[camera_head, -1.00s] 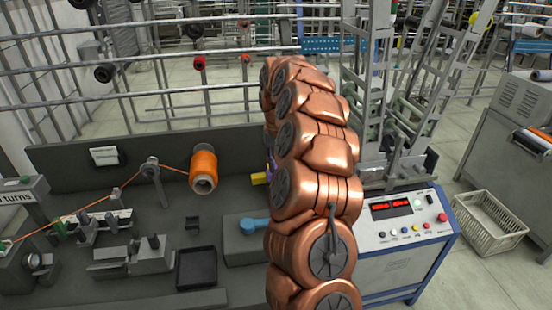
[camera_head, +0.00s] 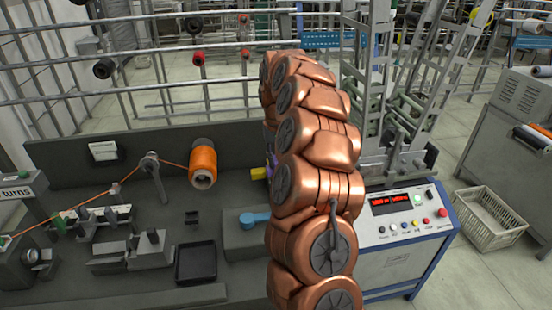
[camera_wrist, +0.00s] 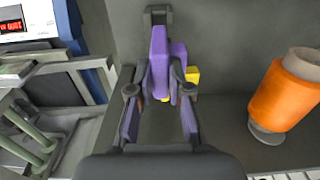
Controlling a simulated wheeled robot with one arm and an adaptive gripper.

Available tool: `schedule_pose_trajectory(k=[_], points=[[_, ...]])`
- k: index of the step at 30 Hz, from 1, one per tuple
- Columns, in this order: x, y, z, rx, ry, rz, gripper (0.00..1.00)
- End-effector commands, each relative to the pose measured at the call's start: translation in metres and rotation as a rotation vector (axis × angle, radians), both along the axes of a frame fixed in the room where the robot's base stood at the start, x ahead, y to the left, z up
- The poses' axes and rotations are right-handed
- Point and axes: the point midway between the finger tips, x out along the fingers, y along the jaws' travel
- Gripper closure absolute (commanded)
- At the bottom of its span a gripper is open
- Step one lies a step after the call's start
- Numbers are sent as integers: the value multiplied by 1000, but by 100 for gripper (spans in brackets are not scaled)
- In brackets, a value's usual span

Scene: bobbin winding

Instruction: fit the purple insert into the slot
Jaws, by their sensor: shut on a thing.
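The purple insert (camera_wrist: 159,52) is upright between my gripper's fingertips in the wrist view. My gripper (camera_wrist: 160,82) is shut on it. A dark grey bracket (camera_wrist: 158,12) shows just past the top of the insert; I cannot tell whether it holds the slot or whether the insert touches it. A yellow block (camera_wrist: 193,74) is close to the right of the insert. In the head view my arm hides most of this spot, leaving only a sliver of purple and the yellow block (camera_head: 258,173) to its left. The slot itself is not clearly visible.
An orange thread spool (camera_head: 203,164) stands left of my arm, its thread running left past a guide post (camera_head: 150,165). A blue-topped part (camera_head: 254,219) and a black tray (camera_head: 196,262) are nearer. A control panel (camera_head: 407,210) stands at right, beside a white basket (camera_head: 488,218).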

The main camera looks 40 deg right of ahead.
Motion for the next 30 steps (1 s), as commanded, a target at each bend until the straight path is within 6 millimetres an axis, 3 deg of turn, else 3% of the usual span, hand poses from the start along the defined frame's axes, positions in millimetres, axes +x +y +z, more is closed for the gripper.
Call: schedule_pose_trajectory(k=[30], points=[[0, 0, -33, 0, 1, -1, 100]])
